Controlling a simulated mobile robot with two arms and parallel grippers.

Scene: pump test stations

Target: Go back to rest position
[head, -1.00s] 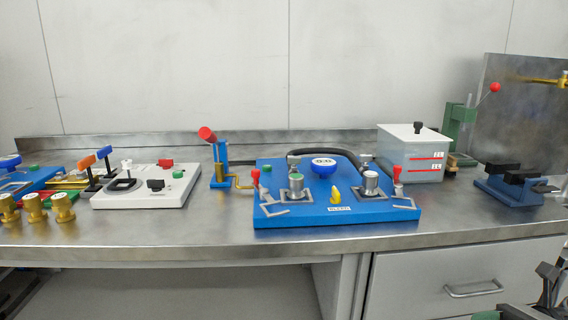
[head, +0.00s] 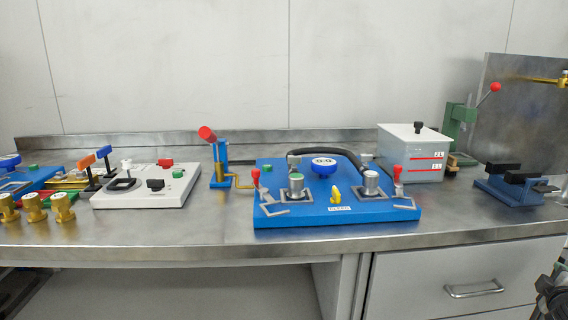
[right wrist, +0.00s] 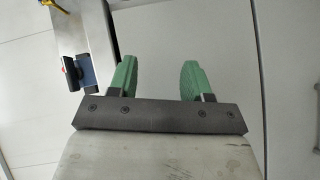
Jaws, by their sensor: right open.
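My right gripper (right wrist: 158,80) shows in the right wrist view with its two green fingers spread apart and nothing between them. It faces plain pale surfaces, with the bench edge to the left. In the head view only a dark part of my right arm or gripper (head: 554,292) shows at the lower right edge, in front of the drawer and below the bench top. My left gripper is in neither view.
The steel bench (head: 230,238) carries a blue pump board (head: 300,219), a white switch box (head: 140,198), a grey lidded tank (head: 410,160) and a blue vise (head: 510,188). A drawer handle (head: 474,289) sticks out at lower right. The bench's front strip is mostly clear.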

